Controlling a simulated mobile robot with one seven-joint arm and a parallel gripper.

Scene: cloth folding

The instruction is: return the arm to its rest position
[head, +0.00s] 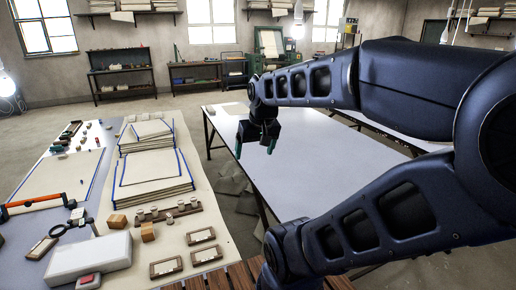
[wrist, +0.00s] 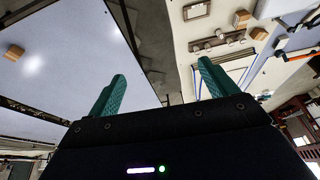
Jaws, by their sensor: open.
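My arm reaches in from the right of the head view, bent, and touches nothing that I can see. It hides part of the white table.
A workbench on the left holds stacks of blue-edged cloth (head: 152,178), a white box (head: 88,257) and wooden blocks (head: 147,231). A small tan block (wrist: 14,52) lies on the white table in the wrist view. The white table's visible middle is clear in the head view.

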